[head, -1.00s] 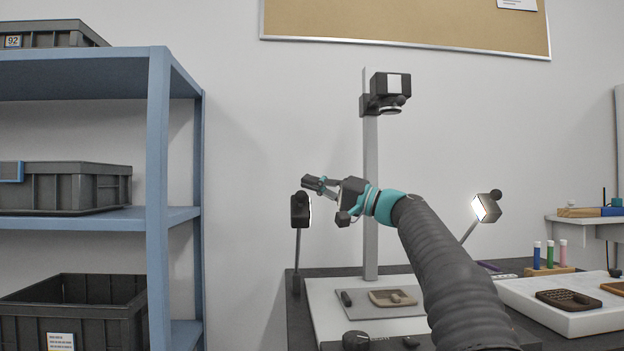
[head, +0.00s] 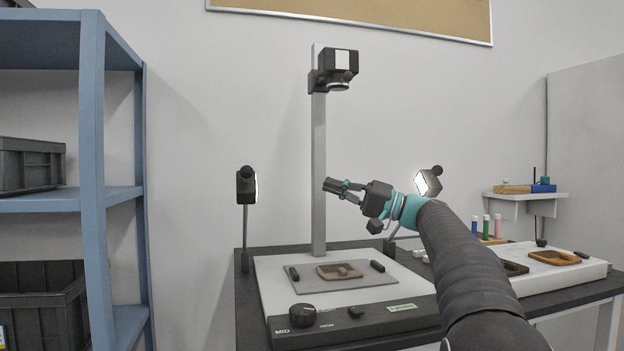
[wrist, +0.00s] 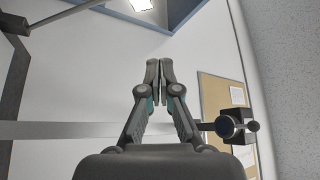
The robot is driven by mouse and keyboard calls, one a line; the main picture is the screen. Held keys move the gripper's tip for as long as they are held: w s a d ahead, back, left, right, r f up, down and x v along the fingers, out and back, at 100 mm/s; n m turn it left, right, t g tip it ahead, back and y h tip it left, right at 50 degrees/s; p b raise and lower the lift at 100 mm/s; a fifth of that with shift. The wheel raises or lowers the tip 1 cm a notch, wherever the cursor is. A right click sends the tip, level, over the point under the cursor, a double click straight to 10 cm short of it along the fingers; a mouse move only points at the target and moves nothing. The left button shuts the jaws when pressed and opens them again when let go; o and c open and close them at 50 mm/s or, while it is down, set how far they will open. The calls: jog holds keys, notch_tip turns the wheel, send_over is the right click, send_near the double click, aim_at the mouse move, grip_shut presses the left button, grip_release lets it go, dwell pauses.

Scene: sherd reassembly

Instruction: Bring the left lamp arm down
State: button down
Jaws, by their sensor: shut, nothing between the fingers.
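The left lamp arm (head: 245,225) is a thin grey rod standing upright at the left edge of the copy stand, with a dark lamp head (head: 246,186) on top whose lit face points right. In the wrist view the lit lamp face (wrist: 141,5) shows at the top edge. My gripper (head: 327,185) is shut and empty, in front of the stand's column and to the right of the left lamp head, apart from it. In the wrist view its fingers (wrist: 159,75) are together.
A camera (head: 337,64) sits high on the grey column (head: 319,150). A grey mat (head: 350,290) with a brown tray lies on the base. The right lamp (head: 429,182) is lit, behind my arm. A blue shelf (head: 92,180) stands at the left. A white tray (head: 590,268) is at right.

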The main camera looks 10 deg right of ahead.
jog(key=shift+w+v, duration=0.2)
jog(key=shift+v, duration=1)
jog(key=shift+f, duration=0.15)
jog(key=s+a+f+m+h+p, duration=0.1)
jog(key=s+a+f+h, duration=0.2)
jog(key=s+a+f, duration=0.1)
jog(key=s+a+f+m+g+h+p, duration=0.1)
jog(key=s+a+f+h, duration=0.2)
jog(key=s, duration=0.3)
jog(key=s+a+f+m+g+h+p, duration=0.1)
jog(key=s+a+f+h, duration=0.2)
jog(key=s+a+f, duration=0.2)
jog(key=shift+s+a+f+h, duration=0.3)
jog(key=shift+s+f+h, duration=0.05)
jog(key=shift+f+h, duration=0.05)
jog(key=s+d+f+n+h+p, duration=0.1)
jog(key=s+d+f+h+p, duration=0.1)
jog(key=s+f+h, duration=0.3)
jog(key=s+d+f+n+g+h+p, duration=0.1)
jog(key=s+d+f+h, duration=0.3)
jog(key=s+f, duration=1)
jog(key=s+d, duration=0.1)
jog(key=s, duration=0.3)
jog(key=shift+s+d+h+p, duration=0.3)
jog(key=shift+h+p, duration=0.1)
